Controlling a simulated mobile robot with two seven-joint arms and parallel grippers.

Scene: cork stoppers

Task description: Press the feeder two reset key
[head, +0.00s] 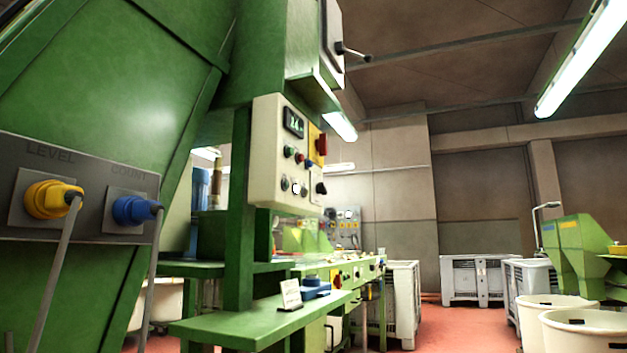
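A cream control box (266,180) is fixed to a green machine post left of centre. Its face is turned to the right and seen at a slant. It carries a small lit display (294,122), a green button (289,151), a red button (299,157) and several small round controls (285,184) in a lower row. A yellow plate with a red switch (321,145) and a black knob (321,188) are at its right side. No label reading feeder two or reset is legible, so I cannot tell which control is that key. Neither gripper is in view.
A grey plate (85,160) marked LEVEL and COUNT holds a yellow plug (52,199) and a blue plug (133,210) with hanging cables. A green bench (225,332) juts out below the box. White bins (585,330) stand right; red floor (460,330) is clear between.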

